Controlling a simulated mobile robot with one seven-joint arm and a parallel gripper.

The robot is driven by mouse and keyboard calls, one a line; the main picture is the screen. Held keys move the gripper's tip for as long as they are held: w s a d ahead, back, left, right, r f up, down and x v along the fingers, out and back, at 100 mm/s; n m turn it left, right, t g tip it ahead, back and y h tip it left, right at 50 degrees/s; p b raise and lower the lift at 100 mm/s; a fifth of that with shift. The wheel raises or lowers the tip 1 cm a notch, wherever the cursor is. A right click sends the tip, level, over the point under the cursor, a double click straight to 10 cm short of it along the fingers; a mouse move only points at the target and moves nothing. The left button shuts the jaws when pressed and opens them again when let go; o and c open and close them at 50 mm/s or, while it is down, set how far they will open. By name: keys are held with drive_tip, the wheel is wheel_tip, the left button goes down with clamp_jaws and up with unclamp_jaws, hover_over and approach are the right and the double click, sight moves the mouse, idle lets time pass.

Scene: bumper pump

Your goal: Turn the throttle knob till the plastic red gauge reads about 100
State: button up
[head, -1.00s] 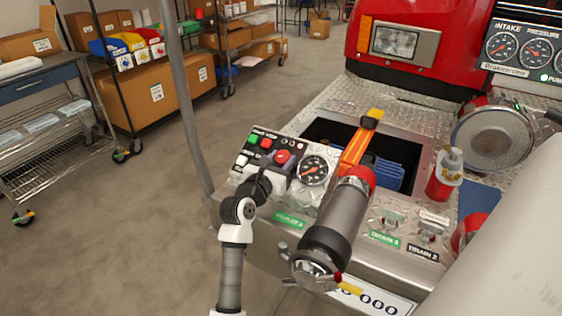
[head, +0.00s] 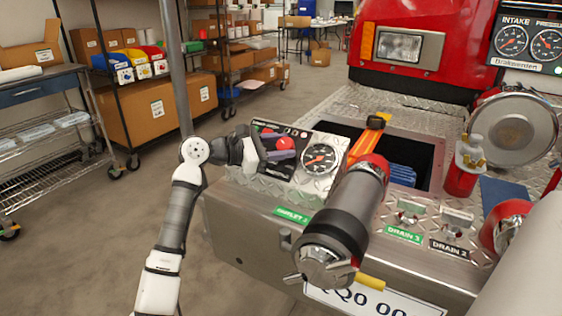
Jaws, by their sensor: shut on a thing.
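The control panel (head: 306,136) sits on the truck's metal bumper. Its round gauge (head: 320,159) has a dark and white dial with a reddish needle; the numbers are too small to read. The red throttle knob (head: 286,143) is left of the gauge, partly hidden by my gripper. My gripper (head: 279,151) reaches in from the left, its dark fingers at the knob. It is shut on the knob, though the exact contact is hard to see. The gripper also hides the panel's left side and most of its buttons.
A large grey pipe with a capped end (head: 325,262) stands close in front and right of the gauge. An open bin with blue contents (head: 403,175) lies behind.

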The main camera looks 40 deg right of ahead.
drive_tip(key=m+g+y, duration=0.1)
drive_tip(key=m+g, duration=0.1)
drive_tip(key=shift+w+d+m+y, duration=0.1)
drive_tip(key=shift+m+y, duration=0.3)
drive_tip(key=shift+m+g+y, duration=0.8)
drive_tip(key=shift+m+g, duration=0.1)
drive_tip(key=shift+m, duration=0.1)
drive_tip(key=o, duration=1)
drive_tip(key=shift+r, duration=0.1)
drive_tip(key=shift+c, duration=0.2)
drive_tip(key=shift+w, duration=0.1)
drive_tip(key=v, duration=1.2)
